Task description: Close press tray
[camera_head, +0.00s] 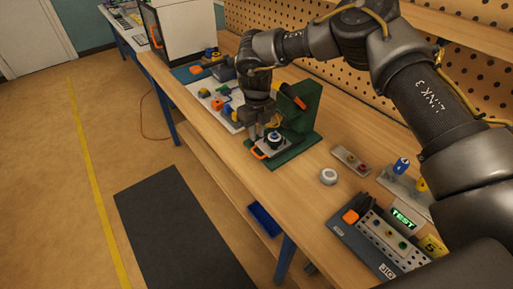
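The green press (303,103) stands on the workbench near the middle of the view, with an orange-tipped lever. Its metallic tray (266,150) sits low at the front, with an orange handle (257,154) towards the bench's front edge. My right gripper (263,132) points down just above the tray, close beside the round part and behind the handle. Whether its fingers touch anything, or how far apart they are, is too small to tell. My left gripper is not in view.
A white board (214,99) with colourful parts lies left of the press. To the right are a white round knob (328,176), a small button box (350,158) and a jig tester (380,238). A perforated board (290,22) stands behind. A dark mat (180,229) lies on the floor.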

